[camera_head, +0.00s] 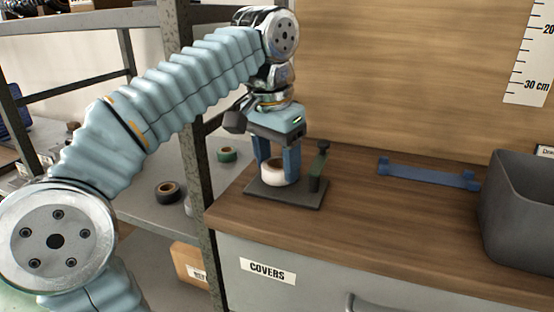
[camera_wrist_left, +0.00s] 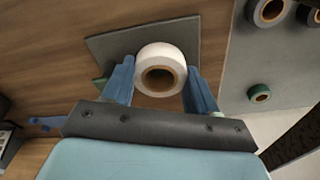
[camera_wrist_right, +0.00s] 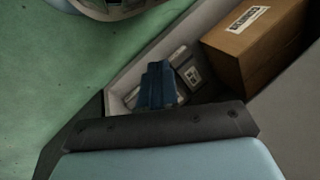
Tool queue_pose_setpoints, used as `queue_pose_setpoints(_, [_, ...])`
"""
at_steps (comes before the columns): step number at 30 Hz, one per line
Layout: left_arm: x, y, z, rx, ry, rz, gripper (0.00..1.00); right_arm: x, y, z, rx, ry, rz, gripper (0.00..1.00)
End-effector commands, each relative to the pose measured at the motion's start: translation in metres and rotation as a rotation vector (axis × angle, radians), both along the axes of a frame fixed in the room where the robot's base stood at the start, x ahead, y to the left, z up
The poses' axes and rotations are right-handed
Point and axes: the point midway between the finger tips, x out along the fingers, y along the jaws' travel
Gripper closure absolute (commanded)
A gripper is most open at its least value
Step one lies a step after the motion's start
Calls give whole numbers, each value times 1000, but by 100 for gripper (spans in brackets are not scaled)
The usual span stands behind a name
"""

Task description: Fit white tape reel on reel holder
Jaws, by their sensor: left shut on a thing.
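The white tape reel (camera_head: 273,174) is upright on its axis, between the blue fingers of my left gripper (camera_head: 277,162). The left gripper is shut on it from above. Whether the reel touches the plate is unclear. My right gripper (camera_wrist_right: 158,83) has its blue fingers together, empty, away from the holder.
A grey bin (camera_head: 515,225) stands at the bench's right, with a blue bracket (camera_head: 428,173) left of it. A black reel (camera_head: 168,192) and a green reel (camera_head: 227,155) lie on the lower shelf. A metal shelf post (camera_head: 195,165) stands close left of the holder.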

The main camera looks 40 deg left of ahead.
Motion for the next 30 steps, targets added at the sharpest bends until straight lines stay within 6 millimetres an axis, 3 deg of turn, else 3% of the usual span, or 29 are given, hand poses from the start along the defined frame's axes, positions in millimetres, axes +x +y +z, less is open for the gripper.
queue_pose_setpoints(18, [0,0,-13,0,0,0,71,0,0,-10,0,0,0,100])
queue_pose_setpoints(19, [0,0,-12,0,0,0,37,0,0,-9,0,0,0,100])
queue_pose_setpoints(20, [0,0,-11,0,0,0,33,0,0,-9,0,0,0,100])
queue_pose_setpoints(30, [0,0,-12,0,0,0,31,0,0,-9,0,0,0,100])
